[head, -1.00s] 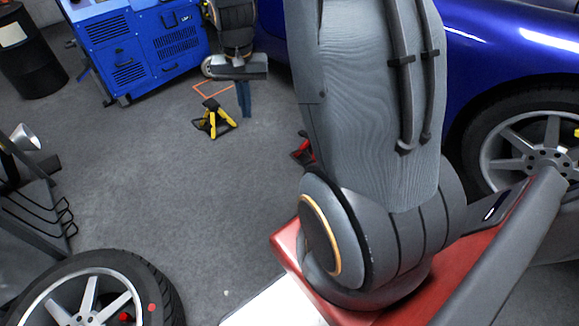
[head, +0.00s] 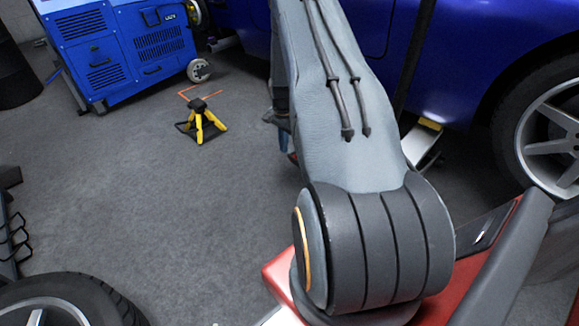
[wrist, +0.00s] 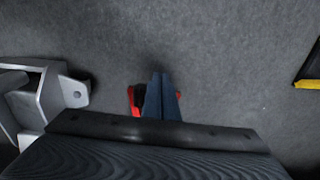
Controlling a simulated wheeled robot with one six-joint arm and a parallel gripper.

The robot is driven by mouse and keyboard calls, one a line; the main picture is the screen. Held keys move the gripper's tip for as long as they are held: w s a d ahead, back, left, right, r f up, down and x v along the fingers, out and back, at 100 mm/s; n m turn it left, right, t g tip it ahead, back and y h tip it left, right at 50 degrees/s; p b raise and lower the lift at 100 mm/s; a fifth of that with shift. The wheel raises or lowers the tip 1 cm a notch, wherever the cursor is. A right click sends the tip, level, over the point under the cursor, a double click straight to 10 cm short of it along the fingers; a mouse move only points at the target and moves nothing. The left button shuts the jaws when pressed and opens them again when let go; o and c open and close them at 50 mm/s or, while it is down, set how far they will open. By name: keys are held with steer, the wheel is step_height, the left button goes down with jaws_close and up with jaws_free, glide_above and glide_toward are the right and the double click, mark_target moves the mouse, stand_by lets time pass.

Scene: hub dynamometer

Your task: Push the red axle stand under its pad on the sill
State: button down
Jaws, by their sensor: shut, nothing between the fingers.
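The red axle stand (wrist: 133,101) is mostly hidden behind my fingers in the wrist view; red parts show on both sides of them. My gripper (wrist: 160,76) is shut and empty, its dark blue fingers over or against the stand; I cannot tell whether they touch. In the head view my arm hides most of the gripper, and only a small red bit of the stand (head: 293,158) shows beside it, near the blue car's side. The stand's pad on the sill cannot be made out.
A yellow axle stand (head: 203,122) stands on open floor by an orange floor marking (head: 186,92). A blue cabinet (head: 118,58) is behind it. The blue car (head: 480,45) overhangs the right side. A grey metal bracket (wrist: 55,92) lies left of my fingers in the wrist view.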

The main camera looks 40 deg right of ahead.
steer(key=d+f+b, duration=0.4)
steer(key=f+b, duration=0.2)
steer(key=f, duration=0.4)
steer(key=shift+d+f, duration=0.25)
steer(key=shift+f, duration=0.15)
steer(key=shift+w, duration=0.15)
